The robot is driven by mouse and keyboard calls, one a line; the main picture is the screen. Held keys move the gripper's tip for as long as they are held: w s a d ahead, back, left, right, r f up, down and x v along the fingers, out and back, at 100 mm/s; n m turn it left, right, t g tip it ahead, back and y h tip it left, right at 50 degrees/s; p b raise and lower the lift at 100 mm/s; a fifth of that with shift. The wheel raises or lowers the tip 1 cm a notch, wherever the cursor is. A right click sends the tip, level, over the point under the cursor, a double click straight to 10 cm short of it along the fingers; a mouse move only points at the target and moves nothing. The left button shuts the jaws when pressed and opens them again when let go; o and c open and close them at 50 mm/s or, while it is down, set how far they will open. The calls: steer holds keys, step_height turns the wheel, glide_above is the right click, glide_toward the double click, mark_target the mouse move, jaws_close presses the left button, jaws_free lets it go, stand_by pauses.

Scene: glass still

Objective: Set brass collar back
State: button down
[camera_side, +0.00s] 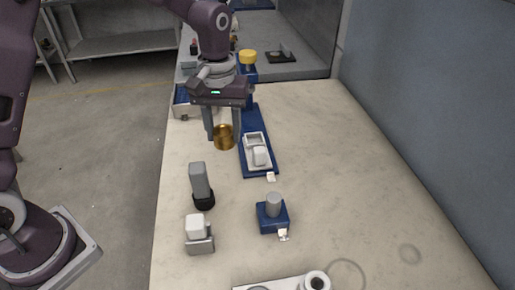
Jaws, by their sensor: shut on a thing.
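The brass collar (223,137) is a shiny gold-brown ring shape held at the lower end of my gripper (222,127). My gripper points down and is shut on the collar. The collar appears to be above the pale bench, left of a long blue base (259,158) that carries a white frame and a white block. Exact height above the bench is hard to tell. The far finger is partly hidden.
A grey post on a black foot (200,186), a white-topped grey block (198,234) and a blue block with a grey cylinder (273,213) stand nearer the camera. A yellow-topped blue stand (247,62) is behind. The bench's right side is mostly clear.

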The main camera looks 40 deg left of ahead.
steer(key=n, duration=0.1)
glide_above(203, 157)
step_height(203, 157, down, 2)
steer(key=shift+f, duration=3)
steer(key=shift+f, duration=0.55)
steer(key=c, duration=0.7)
jaws_free()
steer(key=shift+r, duration=0.1)
step_height(203, 157, up, 7)
